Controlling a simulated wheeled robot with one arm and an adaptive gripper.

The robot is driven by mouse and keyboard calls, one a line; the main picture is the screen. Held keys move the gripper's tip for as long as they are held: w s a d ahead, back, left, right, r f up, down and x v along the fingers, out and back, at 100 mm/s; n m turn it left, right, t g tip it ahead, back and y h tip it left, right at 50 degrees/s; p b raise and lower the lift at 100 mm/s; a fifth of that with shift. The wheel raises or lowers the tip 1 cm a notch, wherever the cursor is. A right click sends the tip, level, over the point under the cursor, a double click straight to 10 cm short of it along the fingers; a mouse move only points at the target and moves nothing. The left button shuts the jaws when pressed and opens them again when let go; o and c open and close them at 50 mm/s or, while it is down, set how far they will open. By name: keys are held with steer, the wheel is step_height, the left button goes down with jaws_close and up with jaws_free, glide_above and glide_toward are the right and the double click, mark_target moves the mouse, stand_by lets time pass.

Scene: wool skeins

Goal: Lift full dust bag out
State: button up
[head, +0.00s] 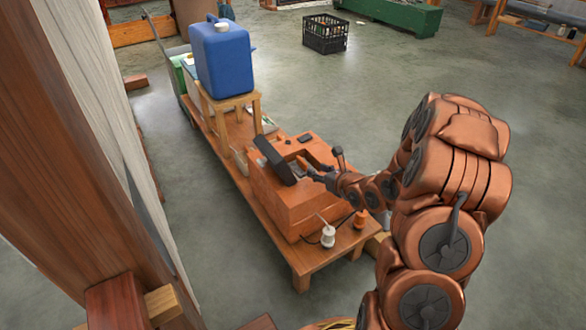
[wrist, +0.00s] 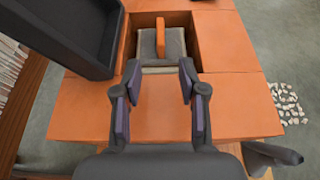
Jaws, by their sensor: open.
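An orange machine housing (head: 290,205) stands on a low wooden bench, its dark lid (head: 274,158) tilted up. In the wrist view the raised lid (wrist: 75,30) is at the upper left of an open compartment in the orange housing (wrist: 235,95). A grey dust bag (wrist: 162,46) with an upright orange tab (wrist: 160,36) sits inside that compartment. My gripper (wrist: 158,82) is open, its two fingers apart on the near side of the bag, with nothing between them. In the head view my gripper (head: 318,176) is at the housing's right side, small and partly unclear.
A blue jerrycan (head: 222,58) stands on a wooden stool on the bench (head: 305,265) behind the housing. A white spool-like item (head: 328,236) and an orange one (head: 360,220) stand near the bench's front edge. A black crate (head: 325,34) lies far back on open floor.

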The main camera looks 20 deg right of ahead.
mark_target(305, 162)
steer(key=shift+w+d+f, duration=0.15)
steer(key=shift+w+f, duration=0.15)
steer(key=shift+w, duration=0.45)
steer(key=x, duration=0.1)
steer(key=b+x, duration=0.1)
steer(key=shift+w+a, duration=0.3)
steer(key=shift+r+b+x, duration=0.15)
steer(key=shift+b+x, duration=0.3)
steer(key=shift+x, duration=0.65)
steer(key=shift+r+b+x, duration=0.1)
steer(key=shift+b+x, duration=0.3)
steer(key=shift+x, duration=0.75)
steer(key=shift+w, duration=0.1)
jaws_close()
